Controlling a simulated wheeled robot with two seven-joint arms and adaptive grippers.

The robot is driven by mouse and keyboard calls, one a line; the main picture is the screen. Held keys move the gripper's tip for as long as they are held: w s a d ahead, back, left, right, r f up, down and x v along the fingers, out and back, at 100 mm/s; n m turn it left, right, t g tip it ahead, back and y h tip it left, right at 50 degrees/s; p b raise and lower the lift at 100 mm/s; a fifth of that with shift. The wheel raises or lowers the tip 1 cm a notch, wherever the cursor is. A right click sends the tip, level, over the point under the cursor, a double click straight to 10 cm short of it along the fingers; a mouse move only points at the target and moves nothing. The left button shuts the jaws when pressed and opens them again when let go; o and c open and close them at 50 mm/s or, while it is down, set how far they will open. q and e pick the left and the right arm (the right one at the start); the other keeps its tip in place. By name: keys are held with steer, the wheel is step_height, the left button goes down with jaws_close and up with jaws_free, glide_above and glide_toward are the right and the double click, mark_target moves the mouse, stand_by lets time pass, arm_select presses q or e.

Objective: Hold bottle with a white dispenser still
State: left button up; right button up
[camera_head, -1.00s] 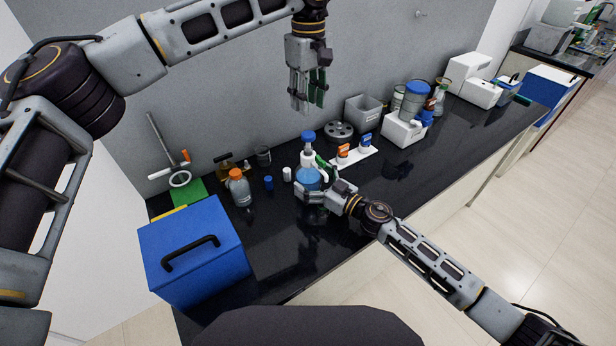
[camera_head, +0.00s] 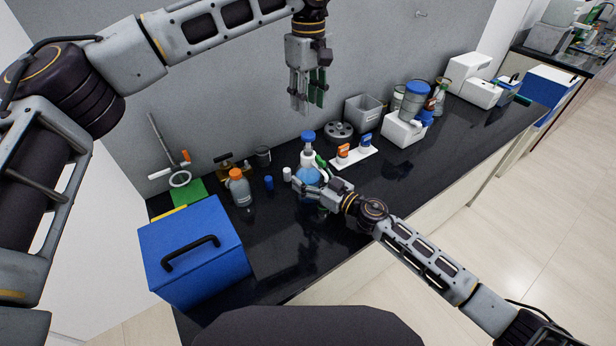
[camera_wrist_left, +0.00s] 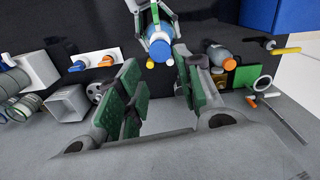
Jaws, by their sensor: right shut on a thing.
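The bottle with a white dispenser (camera_head: 308,157) stands upright on the black bench near its middle. It has a blue cap on top and a blue lower body. My right gripper (camera_head: 309,186) is shut on the bottle's lower body from the front right and hides part of it. The bottle's blue part also shows in the left wrist view (camera_wrist_left: 160,49), at the top middle beside the right gripper. My left gripper (camera_head: 307,100) hangs empty above the bench near the back wall. In the left wrist view its green-padded fingers (camera_wrist_left: 158,95) are apart.
An orange-capped bottle (camera_head: 239,189), a small blue cap (camera_head: 269,183) and a white cap (camera_head: 287,174) stand left of the bottle. A blue box (camera_head: 195,250) fills the front left. The bench's front middle is clear.

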steer(key=c, duration=0.4)
arm_select(q)
steer(key=shift+f, duration=0.3)
steer(key=c, duration=0.7)
arm_select(e)
steer(key=shift+c, duration=0.5)
arm_select(q)
steer(key=shift+g+h, duration=0.3)
steer(key=shift+g, duration=0.2)
steer(key=a+f, duration=0.2)
steer(key=f, duration=0.1)
steer(key=shift+a+f, duration=0.15)
jaws_close()
steer(key=r+n+t, duration=0.1)
steer(key=n, duration=0.2)
steer(key=d+r+n+h, duration=0.1)
steer(key=n, duration=0.3)
steer(key=r+n+t+h, duration=0.1)
steer(key=n, duration=0.2)
steer(key=shift+s+d+r+t, duration=0.3)
steer(key=shift+s+r, duration=0.05)
steer(key=shift+w+d+r+n, duration=0.1)
steer(key=shift+w+d+n, duration=0.05)
steer(key=shift+n, duration=1.4)
steer(key=shift+w+d+n, duration=0.1)
steer(key=shift+n, duration=1.45)
